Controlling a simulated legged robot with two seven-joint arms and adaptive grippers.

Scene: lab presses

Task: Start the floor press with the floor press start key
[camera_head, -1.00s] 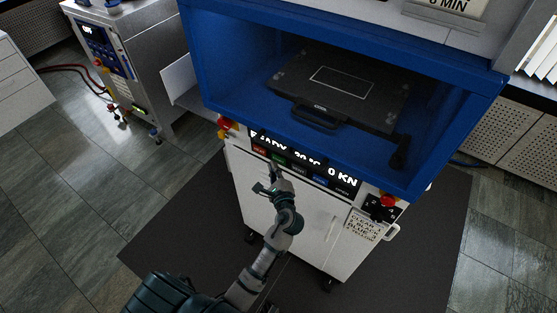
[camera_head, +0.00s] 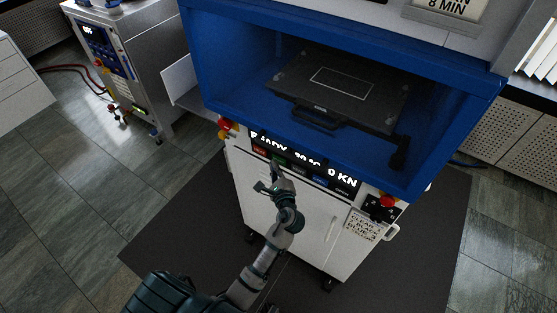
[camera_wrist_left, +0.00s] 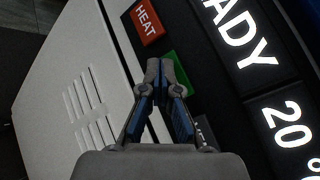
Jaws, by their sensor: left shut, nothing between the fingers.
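The floor press is a white cabinet (camera_head: 285,225) with a blue open-fronted housing (camera_head: 330,160). Its front strip has a lit display (camera_wrist_left: 240,35) reading READY and 20 °C, and 0 KN in the head view. Below the display is a row of coloured keys: a red HEAT key (camera_wrist_left: 147,22) and beside it a green key (camera_wrist_left: 181,73), whose label is hidden. My left gripper (camera_wrist_left: 158,66) is shut and empty. Its fingertips are at the green key's edge and cover part of it; I cannot tell whether they touch.
A dark mould with a handle (camera_head: 340,92) lies inside the blue housing. Red stop buttons (camera_head: 387,201) sit at both ends of the key strip. A second machine (camera_head: 120,70) stands at the left. Tiled floor is free between them, and a dark mat (camera_head: 175,235) lies under the press.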

